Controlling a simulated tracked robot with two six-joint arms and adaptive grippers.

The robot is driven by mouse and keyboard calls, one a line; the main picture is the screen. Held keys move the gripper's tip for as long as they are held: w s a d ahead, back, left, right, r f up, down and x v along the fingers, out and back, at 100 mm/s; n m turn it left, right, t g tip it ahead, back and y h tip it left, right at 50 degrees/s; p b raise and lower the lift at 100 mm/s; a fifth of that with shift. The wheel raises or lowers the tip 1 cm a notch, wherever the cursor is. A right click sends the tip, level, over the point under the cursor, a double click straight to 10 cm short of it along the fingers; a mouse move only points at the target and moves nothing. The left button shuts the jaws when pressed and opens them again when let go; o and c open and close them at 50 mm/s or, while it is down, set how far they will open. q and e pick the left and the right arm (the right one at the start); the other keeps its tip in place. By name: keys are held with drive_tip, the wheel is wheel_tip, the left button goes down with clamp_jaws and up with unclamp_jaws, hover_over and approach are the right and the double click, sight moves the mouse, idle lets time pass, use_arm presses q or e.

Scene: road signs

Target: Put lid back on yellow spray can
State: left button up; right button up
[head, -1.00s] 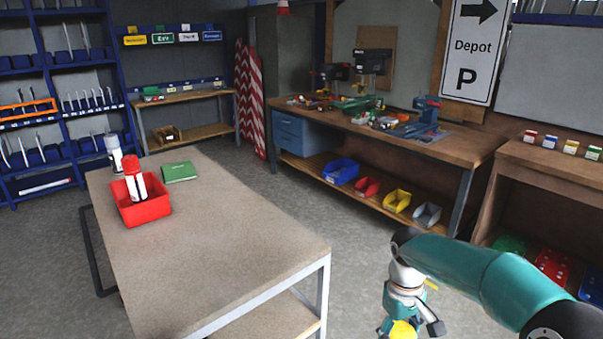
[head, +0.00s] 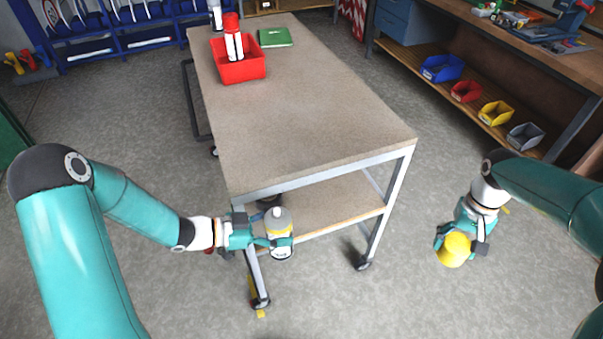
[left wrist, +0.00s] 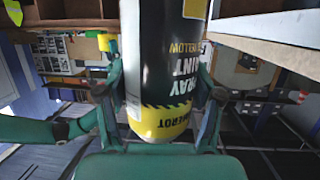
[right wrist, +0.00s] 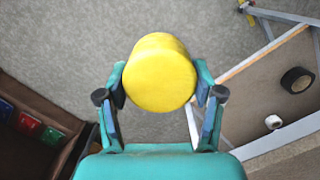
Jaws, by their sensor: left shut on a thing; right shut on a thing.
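The spray can (head: 279,222) is held upright in my left gripper (head: 272,242), in front of the table's near edge. It has a pale top with no lid on it. In the left wrist view its black and yellow label (left wrist: 165,75) fills the middle between the fingers and appears upside down. The yellow lid (head: 453,250) is in my right gripper (head: 468,240), to the right of the table and well apart from the can. In the right wrist view the round lid (right wrist: 160,75) sits between both fingers, its closed end facing the camera.
The grey-topped table (head: 310,110) stands close behind the can, with a lower shelf (head: 335,205). A red bin (head: 238,68) with red-capped cans and a green book (head: 275,37) are at its far end.

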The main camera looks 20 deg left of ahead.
use_arm(q)
drive_tip(key=w+d+f+m+g+h, duration=0.1)
drive_tip(key=d+m+g, duration=0.3)
drive_tip(key=d, duration=0.3)
drive_tip(key=w+d+m+g+h, duration=0.1)
drive_tip(key=d+m+g, duration=0.3)
drive_tip(key=d, duration=0.4)
drive_tip(key=shift+f+g+h, duration=0.3)
drive_tip(key=shift+f+g, duration=0.1)
drive_tip(key=shift+g, duration=0.4)
use_arm(e)
drive_tip(key=shift+s+d+n, duration=0.1)
drive_tip(key=shift+s+n, duration=0.15)
drive_tip(key=shift+n, duration=0.05)
drive_tip(key=shift+s+d+r+n, duration=0.1)
drive_tip(key=shift+s+r+n, duration=0.05)
drive_tip(key=shift+r+n, duration=0.25)
drive_tip(key=s+a+r+n, duration=0.1)
drive_tip(key=a+r+n, duration=0.2)
drive_tip(key=a, duration=0.5)
drive_tip(key=s+a+r+n, duration=0.1)
drive_tip(key=a+r+n, duration=0.2)
drive_tip(key=a, duration=0.5)
drive_tip(key=s+a+r+n+h, duration=0.1)
drive_tip(key=s+a+r+n, duration=0.1)
drive_tip(key=a, duration=0.6)
wheel_tip(320, 180, up, 2)
drive_tip(key=shift+a+r+n+t, duration=0.1)
drive_tip(key=shift+a+n+t, duration=0.25)
drive_tip(key=shift+n, duration=0.15)
